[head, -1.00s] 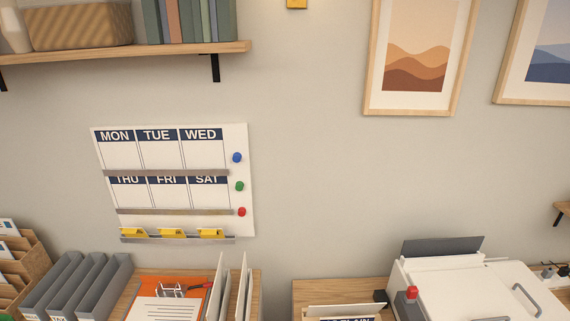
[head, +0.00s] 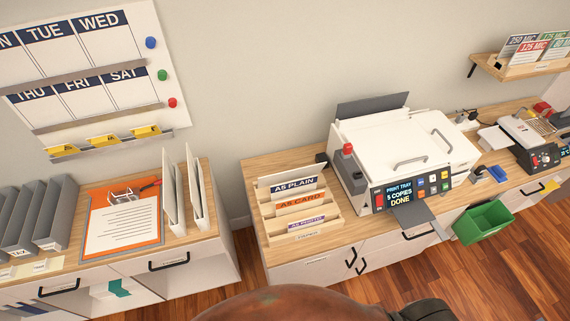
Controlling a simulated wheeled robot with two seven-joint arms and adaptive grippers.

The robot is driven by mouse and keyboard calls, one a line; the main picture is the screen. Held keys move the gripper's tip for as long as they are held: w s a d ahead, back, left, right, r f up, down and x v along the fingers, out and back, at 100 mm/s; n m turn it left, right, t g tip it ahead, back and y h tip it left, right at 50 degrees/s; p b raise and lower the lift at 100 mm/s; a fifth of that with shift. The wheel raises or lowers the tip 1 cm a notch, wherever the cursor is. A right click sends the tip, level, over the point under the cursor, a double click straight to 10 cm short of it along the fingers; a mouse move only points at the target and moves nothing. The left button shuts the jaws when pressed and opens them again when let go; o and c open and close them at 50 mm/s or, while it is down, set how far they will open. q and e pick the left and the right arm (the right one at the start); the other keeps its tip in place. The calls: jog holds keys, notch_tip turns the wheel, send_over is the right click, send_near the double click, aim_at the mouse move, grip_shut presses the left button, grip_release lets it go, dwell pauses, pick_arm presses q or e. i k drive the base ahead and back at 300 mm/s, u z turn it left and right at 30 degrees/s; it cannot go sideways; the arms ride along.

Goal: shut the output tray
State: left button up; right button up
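The white printer (head: 385,140) stands on the wooden counter to the right of centre in the head view. Its panel (head: 408,192) reads "PRINT TRAY 5 COPIES DONE". A flat dark grey output tray (head: 424,223) sticks out from the printer's front below the panel, past the counter's front edge. No printed sheets can be made out on it. Neither of my grippers can be made out in view.
A paper holder (head: 312,239) marked A5 stands left of the printer. A green bin (head: 484,222) hangs on the cabinet front to its right. A gap separates the counter from the left desk with its orange clipboard (head: 122,227). Wood floor lies in front.

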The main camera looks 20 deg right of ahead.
aim_at(414, 214)
jog(key=z, duration=1.95)
jog(key=k, duration=0.45)
jog(key=z, duration=0.25)
jog(key=i, duration=1)
jog(key=u, duration=0.2)
